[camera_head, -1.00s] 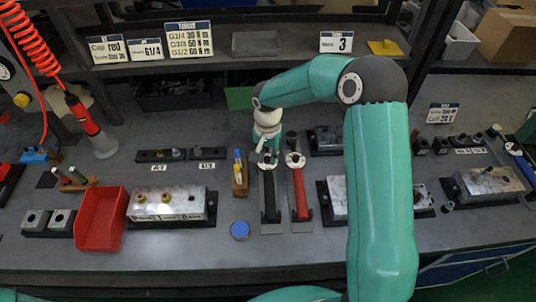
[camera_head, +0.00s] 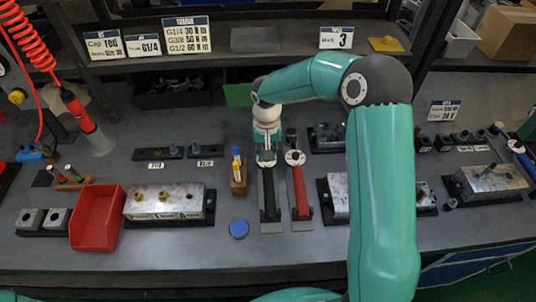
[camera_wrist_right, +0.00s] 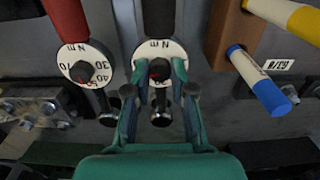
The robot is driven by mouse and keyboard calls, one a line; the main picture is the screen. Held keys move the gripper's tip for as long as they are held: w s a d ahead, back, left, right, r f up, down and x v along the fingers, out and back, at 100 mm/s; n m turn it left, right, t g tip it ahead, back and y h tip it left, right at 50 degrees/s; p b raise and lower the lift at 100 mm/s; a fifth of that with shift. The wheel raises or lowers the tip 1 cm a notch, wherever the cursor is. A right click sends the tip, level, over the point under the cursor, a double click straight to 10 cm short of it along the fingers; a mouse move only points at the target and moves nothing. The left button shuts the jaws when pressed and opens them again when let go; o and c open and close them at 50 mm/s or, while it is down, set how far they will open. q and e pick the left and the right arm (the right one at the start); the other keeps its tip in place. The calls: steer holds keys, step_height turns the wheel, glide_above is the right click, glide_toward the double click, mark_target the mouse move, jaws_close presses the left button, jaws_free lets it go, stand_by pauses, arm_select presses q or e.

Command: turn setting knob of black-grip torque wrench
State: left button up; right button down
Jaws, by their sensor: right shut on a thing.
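The black-grip torque wrench (camera_head: 269,197) lies on the bench with its handle toward me. Its white "N m" dial with a dark setting knob (camera_wrist_right: 159,68) shows in the right wrist view. My right gripper (camera_wrist_right: 161,73) is shut on that knob, one teal finger on each side. In the head view my right gripper (camera_head: 267,158) comes down from above and hides most of the dial. The dial's numbers are mostly covered by the fingers. My left gripper is not in view.
A red-grip torque wrench (camera_head: 301,197) lies close on the right, its dial (camera_wrist_right: 86,66) uncovered. A wooden holder with markers (camera_head: 238,175) stands close on the left. A blue round cap (camera_head: 239,229) and a red bin (camera_head: 97,217) are nearby. Metal blocks stand on both sides.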

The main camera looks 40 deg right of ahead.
steer(key=n+b, duration=0.1)
steer(key=n, duration=0.3)
steer(key=shift+n, duration=0.3)
steer(key=n, duration=0.3)
steer(key=shift+n, duration=0.4)
steer(key=n, duration=0.3)
steer(key=shift+n, duration=2.1)
steer(key=c, duration=1)
jaws_free()
